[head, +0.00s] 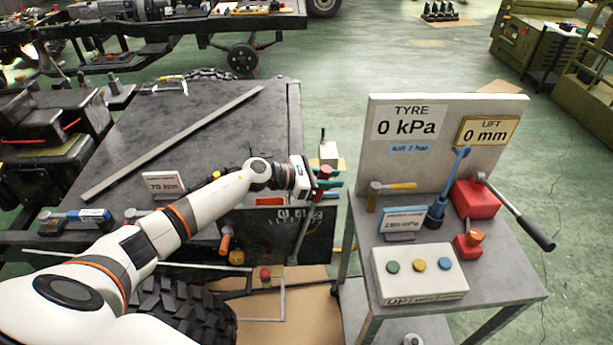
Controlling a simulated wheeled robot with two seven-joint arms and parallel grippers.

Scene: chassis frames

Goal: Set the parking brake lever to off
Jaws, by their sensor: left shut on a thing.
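My left gripper (314,181) is at the right edge of the dark chassis bench, above a black panel with white digits. It is shut on the upper end of a lever; a grey bar (302,236), which looks like the parking brake lever, runs down from there in front of the black panel (268,232). A red grip (323,172) shows just beside the fingers. The fingers hide part of the lever, and I cannot read an off mark. My right gripper is not in view.
A grey cart (500,280) at right carries a sign board (445,170), a button box (420,272), a red block with a black-handled lever (518,218) and tools. A long bar (170,145) lies across the bench (215,115). A tyre (180,308) sits below my arm.

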